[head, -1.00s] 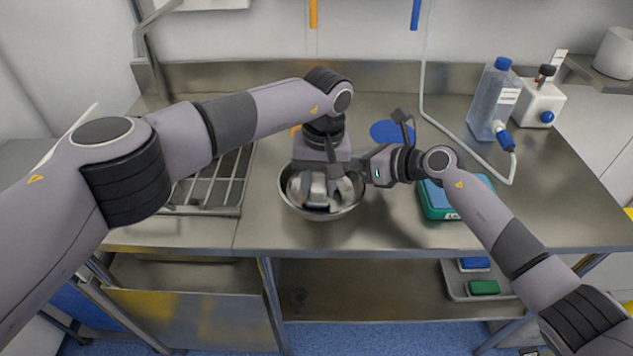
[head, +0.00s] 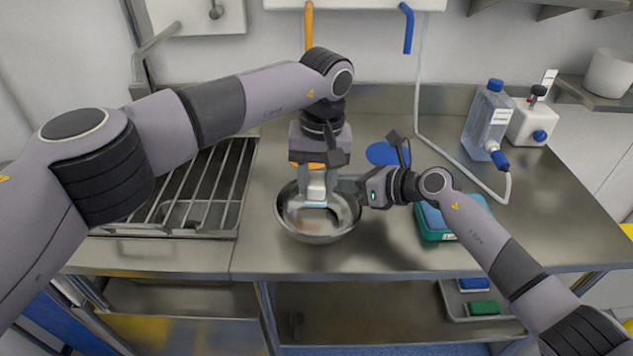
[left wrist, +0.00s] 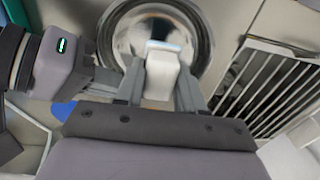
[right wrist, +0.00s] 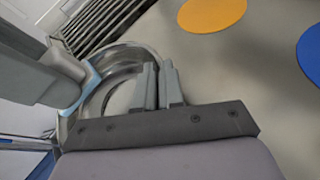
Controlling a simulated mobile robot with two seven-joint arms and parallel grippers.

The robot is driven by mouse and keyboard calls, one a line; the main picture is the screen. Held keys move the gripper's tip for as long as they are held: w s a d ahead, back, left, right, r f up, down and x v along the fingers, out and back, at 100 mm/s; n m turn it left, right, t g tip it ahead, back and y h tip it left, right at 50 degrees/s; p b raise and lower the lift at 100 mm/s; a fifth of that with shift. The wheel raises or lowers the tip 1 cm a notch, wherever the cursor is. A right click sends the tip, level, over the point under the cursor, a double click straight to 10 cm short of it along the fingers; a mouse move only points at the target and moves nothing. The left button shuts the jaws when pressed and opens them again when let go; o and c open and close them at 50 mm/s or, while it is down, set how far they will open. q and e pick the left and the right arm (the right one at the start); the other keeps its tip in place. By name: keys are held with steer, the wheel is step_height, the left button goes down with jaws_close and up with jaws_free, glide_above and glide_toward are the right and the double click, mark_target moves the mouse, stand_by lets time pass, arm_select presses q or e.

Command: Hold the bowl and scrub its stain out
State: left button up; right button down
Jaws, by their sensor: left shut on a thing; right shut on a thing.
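The round metal bowl (head: 341,226) stands on the steel counter, with brownish patches inside; I cannot tell stain from reflection. My left gripper (head: 316,200) points down over the bowl, shut on a white block with a blue lower edge, a scrubber (head: 317,187). The scrubber also shows in the left wrist view (left wrist: 161,76), over the bowl's opening; whether it touches the bottom is unclear. My right gripper (head: 349,185) is shut on the bowl's rim from the right side. In the right wrist view its fingers (right wrist: 160,75) straddle the bowl wall (right wrist: 112,62).
A wire rack (head: 190,195) is at the left. A blue disc (head: 383,153) and an orange disc (right wrist: 213,12) lie behind the bowl. A teal box (head: 437,228) stands to its right; a clear bottle (head: 487,122) stands farther back. The counter's front strip is clear.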

steer(key=shift+s+f, duration=0.1)
steer(key=shift+f, duration=0.05)
steer(key=c, duration=1.2)
jaws_free()
steer(key=v, duration=1.2)
steer(key=shift+d, duration=0.1)
